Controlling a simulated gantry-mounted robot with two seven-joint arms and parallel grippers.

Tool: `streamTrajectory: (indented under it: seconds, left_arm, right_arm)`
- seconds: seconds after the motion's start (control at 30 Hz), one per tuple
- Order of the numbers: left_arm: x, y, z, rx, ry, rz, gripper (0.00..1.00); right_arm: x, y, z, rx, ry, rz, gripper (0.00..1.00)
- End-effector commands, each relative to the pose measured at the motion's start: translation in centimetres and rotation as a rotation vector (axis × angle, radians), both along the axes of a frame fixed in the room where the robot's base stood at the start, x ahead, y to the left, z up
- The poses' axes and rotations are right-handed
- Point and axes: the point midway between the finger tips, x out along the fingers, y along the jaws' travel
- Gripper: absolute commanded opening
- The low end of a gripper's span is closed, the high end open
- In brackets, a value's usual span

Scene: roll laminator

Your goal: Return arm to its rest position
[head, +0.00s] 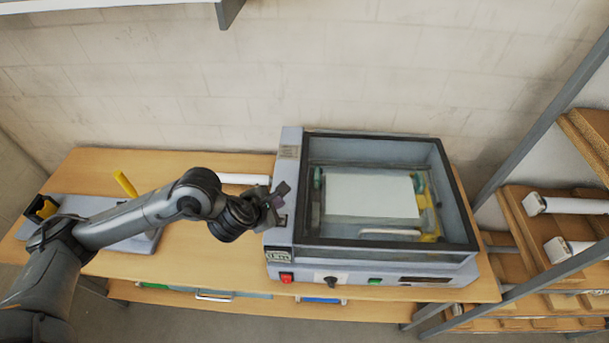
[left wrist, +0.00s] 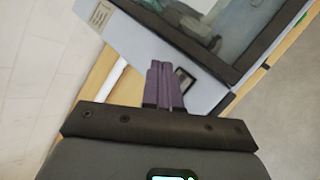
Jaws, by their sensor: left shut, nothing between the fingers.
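My left arm reaches in from the left in the head view. Its gripper (head: 279,196) is at the left side of the grey laminator (head: 285,165). In the left wrist view the gripper's purple fingers (left wrist: 164,84) are together and empty, over the laminator's left side panel (left wrist: 200,80). I cannot tell whether they touch the panel. The laminator's dark-framed clear lid (head: 390,242) is down, and a white sheet (head: 370,195) shows inside it. My right gripper is not in view.
The wooden table (head: 215,270) holds a grey device with a yellow handle (head: 125,184) at left. A white roll (head: 243,179) lies behind my gripper. A rack with white rolls (head: 570,205) stands at right. A shelf (head: 228,10) hangs above. Table front, left of the laminator, is clear.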

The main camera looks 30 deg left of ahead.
Motion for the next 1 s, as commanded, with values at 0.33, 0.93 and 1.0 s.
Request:
streamTrajectory:
  seconds: [0.33, 0.93, 1.0]
  left_arm:
    - [-1.5, -5.9, -0.9, -0.422, -0.030, 0.280, 0.00]
    - [-16.6, -9.6, -4.6, 1.750, 0.131, -2.478, 0.00]
    - [-18.3, -9.2, -5.1, 1.579, 0.173, -2.385, 0.00]
  right_arm:
    - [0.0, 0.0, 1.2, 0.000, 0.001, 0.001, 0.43]
    - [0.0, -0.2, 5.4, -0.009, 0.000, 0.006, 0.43]
    - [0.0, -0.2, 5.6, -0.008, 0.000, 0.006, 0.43]
